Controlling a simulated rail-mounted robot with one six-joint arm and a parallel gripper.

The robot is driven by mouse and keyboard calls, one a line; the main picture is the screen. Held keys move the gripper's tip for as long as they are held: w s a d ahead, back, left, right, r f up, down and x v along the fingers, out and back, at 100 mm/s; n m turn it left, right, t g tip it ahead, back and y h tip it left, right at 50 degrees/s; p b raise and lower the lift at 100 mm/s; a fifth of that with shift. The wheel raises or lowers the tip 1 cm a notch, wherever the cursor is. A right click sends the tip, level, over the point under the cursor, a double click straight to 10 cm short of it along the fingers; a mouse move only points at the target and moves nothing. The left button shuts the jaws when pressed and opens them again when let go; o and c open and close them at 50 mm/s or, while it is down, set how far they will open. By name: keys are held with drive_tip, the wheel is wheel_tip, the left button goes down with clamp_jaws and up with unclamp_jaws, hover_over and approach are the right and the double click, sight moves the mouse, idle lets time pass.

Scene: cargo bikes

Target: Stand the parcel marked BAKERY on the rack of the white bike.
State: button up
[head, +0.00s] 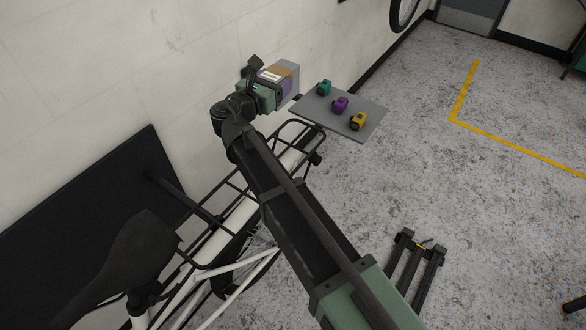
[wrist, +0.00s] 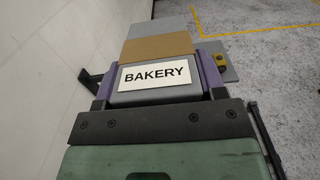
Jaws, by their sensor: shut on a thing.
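The parcel marked BAKERY (wrist: 160,47) is a grey box with a brown band and a white label, and the word reads upright in the wrist view. It also shows in the head view (head: 282,71). My gripper (wrist: 156,84) has purple fingers on both sides of the parcel and is shut on it. In the head view my gripper (head: 277,84) holds it up near the wall, above and beyond the far end of the rack. The white bike (head: 240,217) stands below my arm, its black tube rack (head: 307,122) partly hidden by the arm.
A grey board (head: 371,131) beyond the rack carries small teal (head: 324,88), purple (head: 340,104) and yellow (head: 358,121) objects. The white wall runs close along the left. The bike's dark saddle (head: 125,258) is at lower left. A black floor stand (head: 416,262) is at right; the floor beyond is open.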

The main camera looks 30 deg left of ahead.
drive_tip(key=shift+w+d, duration=0.35)
drive_tip(key=shift+f+b, duration=0.4)
drive_tip(key=b, duration=2)
hover_over(281, 153)
wheel_tip(281, 153, down, 20)
drive_tip(key=shift+r, duration=0.1)
drive_tip(key=shift+r+p, duration=0.3)
drive_tip(key=shift+p, duration=0.1)
drive_tip(key=shift+f, duration=0.25)
drive_tip(key=o, duration=1.1)
drive_tip(key=shift+r, duration=0.1)
drive_tip(key=shift+o, duration=0.2)
